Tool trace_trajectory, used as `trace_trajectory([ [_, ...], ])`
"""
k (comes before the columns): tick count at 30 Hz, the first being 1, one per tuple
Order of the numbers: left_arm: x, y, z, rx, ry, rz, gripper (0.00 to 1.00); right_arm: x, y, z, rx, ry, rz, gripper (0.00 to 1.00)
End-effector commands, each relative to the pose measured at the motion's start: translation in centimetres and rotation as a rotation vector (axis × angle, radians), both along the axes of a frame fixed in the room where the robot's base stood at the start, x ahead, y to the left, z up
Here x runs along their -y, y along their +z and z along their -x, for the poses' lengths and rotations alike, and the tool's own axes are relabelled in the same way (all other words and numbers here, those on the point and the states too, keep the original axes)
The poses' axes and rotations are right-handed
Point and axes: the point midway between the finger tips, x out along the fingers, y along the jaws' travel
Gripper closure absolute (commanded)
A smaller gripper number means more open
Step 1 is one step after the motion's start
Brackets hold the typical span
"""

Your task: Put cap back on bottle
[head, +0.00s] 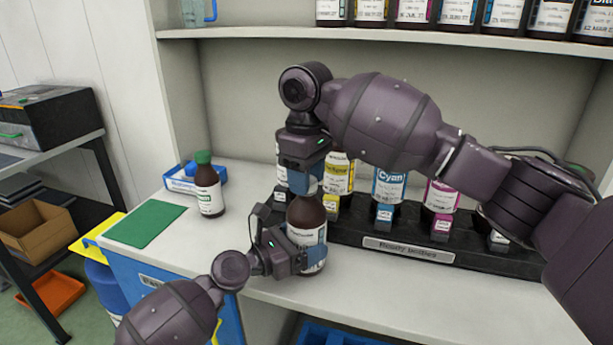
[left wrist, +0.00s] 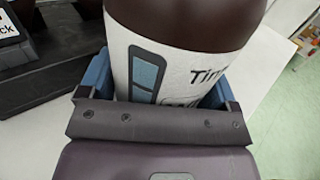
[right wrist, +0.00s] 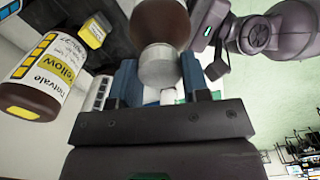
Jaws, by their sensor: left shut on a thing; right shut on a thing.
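The brown bottle (head: 307,217) with a white label stands upright at the counter's front edge. My left gripper (head: 300,248) is shut around its labelled body; the left wrist view shows the label (left wrist: 185,75) between the blue fingers. My right gripper (head: 304,182) points down right above the bottle's top. In the right wrist view a grey-white cap (right wrist: 158,68) sits between its blue fingers, against the brown bottle (right wrist: 160,18) in the picture. I cannot tell whether cap and bottle touch. The cap is hidden by the fingers in the head view.
Behind stands a black rack (head: 345,232) with yellow, cyan (head: 388,186) and magenta (head: 441,195) bottles. A green-capped bottle (head: 208,190) stands at left, near a blue tray (head: 178,181) and a green mat (head: 147,225). A shelf (head: 400,40) with several bottles runs above my right arm.

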Motion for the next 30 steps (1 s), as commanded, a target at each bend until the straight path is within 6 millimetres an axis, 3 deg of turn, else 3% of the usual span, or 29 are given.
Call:
trace_trajectory([
  [3,0.0,0.0,0.0,0.0,0.001,0.0,0.82,-0.1,-0.1,0.1,-0.002,-0.145,-0.001,0.86],
  [7,0.0,0.0,0.0,0.0,0.001,0.0,0.82,0.0,0.0,0.0,0.0,-0.132,0.0,0.86],
  [8,0.0,0.0,0.0,0.0,0.001,0.0,0.82,0.0,0.0,0.0,0.0,-0.132,0.0,0.56],
  [14,0.0,0.0,0.0,0.0,0.001,0.0,0.82,0.0,0.0,0.0,0.0,-0.13,0.0,0.28],
  [23,0.0,0.0,0.0,0.0,0.001,0.0,0.82,0.0,0.2,0.0,0.001,-0.13,0.001,0.28],
  [30,0.0,0.0,0.0,0.0,0.001,0.0,0.82,-0.1,3.0,0.0,0.003,-0.13,-0.002,0.28],
])
